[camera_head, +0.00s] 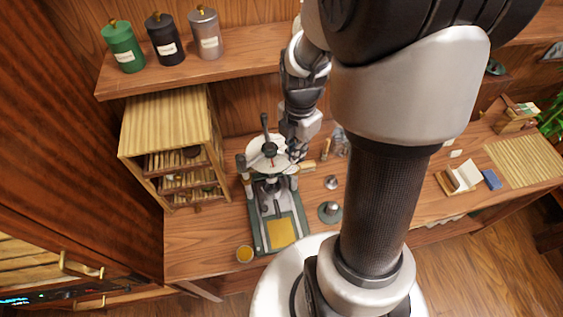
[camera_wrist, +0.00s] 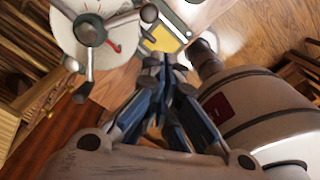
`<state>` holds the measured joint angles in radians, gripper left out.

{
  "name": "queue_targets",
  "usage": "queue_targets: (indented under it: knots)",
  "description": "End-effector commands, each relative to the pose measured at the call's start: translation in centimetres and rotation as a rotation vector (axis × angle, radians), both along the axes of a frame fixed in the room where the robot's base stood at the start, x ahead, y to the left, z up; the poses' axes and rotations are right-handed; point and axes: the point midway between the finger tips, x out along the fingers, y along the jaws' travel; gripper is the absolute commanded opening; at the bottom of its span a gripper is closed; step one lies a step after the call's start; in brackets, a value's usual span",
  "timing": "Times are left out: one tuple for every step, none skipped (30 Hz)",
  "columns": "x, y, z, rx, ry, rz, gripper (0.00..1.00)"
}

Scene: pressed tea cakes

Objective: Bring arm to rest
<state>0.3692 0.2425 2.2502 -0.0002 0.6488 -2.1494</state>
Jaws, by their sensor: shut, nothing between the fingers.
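My gripper (camera_head: 297,150) hangs above the wooden workbench, just to the right of a tea press (camera_head: 270,172), in the head view. My arm comes down to it from the upper right and hides part of the bench. In the wrist view my gripper (camera_wrist: 163,62) points away from the camera with its fingers together and nothing between them. The press (camera_wrist: 92,32), with its round white dial plate and lever handles, shows at the upper left there. I cannot tell how close the fingers are to the press.
A slatted drying rack (camera_head: 168,118) stands left of the press. Green, black and grey canisters (camera_head: 165,48) stand on a shelf above. An open book (camera_head: 463,176) and a bamboo mat (camera_head: 525,158) lie at right.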

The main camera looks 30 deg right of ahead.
Motion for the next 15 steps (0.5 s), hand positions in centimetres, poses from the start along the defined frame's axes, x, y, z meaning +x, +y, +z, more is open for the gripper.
queue_targets:
  knots:
    - [0.03, -0.01, 0.89, -0.001, -0.001, 0.0, 0.0]
    - [0.03, -0.01, 1.19, -0.001, -0.001, 0.0, 0.0]
    - [0.03, -0.01, 1.51, -0.001, -0.001, 0.0, 0.0]
    - [0.03, -0.01, 1.69, -0.001, -0.001, 0.0, 0.0]
    - [0.02, -0.02, 1.8, -0.001, -0.001, 0.0, 0.0]
    - [0.01, -0.01, 1.87, 0.0, -0.001, 0.0, 0.0]
    - [0.01, -0.01, 1.86, 0.0, 0.0, 0.0, 0.0]
    - [0.0, 0.0, 1.82, 0.0, 0.0, 0.0, 0.0]
    - [0.0, 0.0, 1.75, 0.0, 0.0, 0.0, 0.0]
    - [0.0, 0.0, 1.72, 0.0, 0.0, 0.0, 0.0]
    - [0.0, 0.0, 1.71, 0.0, 0.0, 0.0, 0.0]
    - [0.0, 0.0, 1.7, 0.0, 0.0, 0.0, 0.0]
    - [0.0, 0.0, 1.69, 0.0, 0.0, 0.0, 0.0]
    - [0.0, 0.0, 1.69, 0.0, 0.0, 0.0, 0.0]
    - [0.0, 0.0, 1.69, 0.0, 0.0, 0.0, 0.0]
